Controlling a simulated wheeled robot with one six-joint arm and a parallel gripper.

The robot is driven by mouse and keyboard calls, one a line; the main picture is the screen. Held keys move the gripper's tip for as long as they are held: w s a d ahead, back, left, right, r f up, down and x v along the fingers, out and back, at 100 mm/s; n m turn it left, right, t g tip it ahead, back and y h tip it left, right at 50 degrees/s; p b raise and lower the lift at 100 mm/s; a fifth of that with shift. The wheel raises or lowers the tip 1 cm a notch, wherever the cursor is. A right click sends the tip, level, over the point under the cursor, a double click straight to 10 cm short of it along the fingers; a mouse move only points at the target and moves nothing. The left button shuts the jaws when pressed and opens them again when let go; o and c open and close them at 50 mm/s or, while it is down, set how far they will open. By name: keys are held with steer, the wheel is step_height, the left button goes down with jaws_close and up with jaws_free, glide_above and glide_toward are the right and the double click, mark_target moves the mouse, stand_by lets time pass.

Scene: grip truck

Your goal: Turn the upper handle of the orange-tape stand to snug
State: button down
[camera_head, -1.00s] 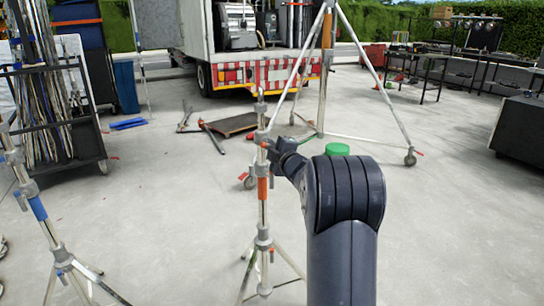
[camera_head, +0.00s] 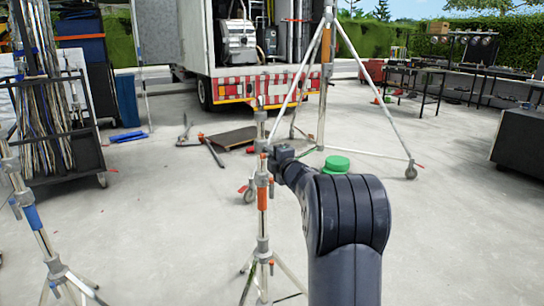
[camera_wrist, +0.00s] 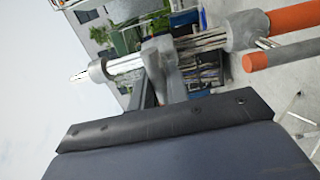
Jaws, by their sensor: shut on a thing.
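The orange-tape stand (camera_head: 263,225) is upright in front of me, left of my arm in the head view. It has a band of orange tape (camera_head: 262,198), grey collars and splayed legs. My gripper (camera_head: 277,153) is at the upper part of the stand, above the tape. In the wrist view my gripper (camera_wrist: 160,65) is shut at the pole. The upper handle is mostly hidden by the jaws.
A blue-tape stand (camera_head: 33,217) is at the left. A tall tripod stand (camera_head: 325,90) on wheels and a green round object (camera_head: 336,164) are beyond my arm. A truck (camera_head: 265,85) stands behind.

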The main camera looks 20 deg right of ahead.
steer(key=c, duration=1.4)
jaws_free()
steer(key=s, duration=1)
steer(key=shift+s, duration=0.4)
steer(key=w, duration=1.1)
steer(key=shift+s, duration=0.15)
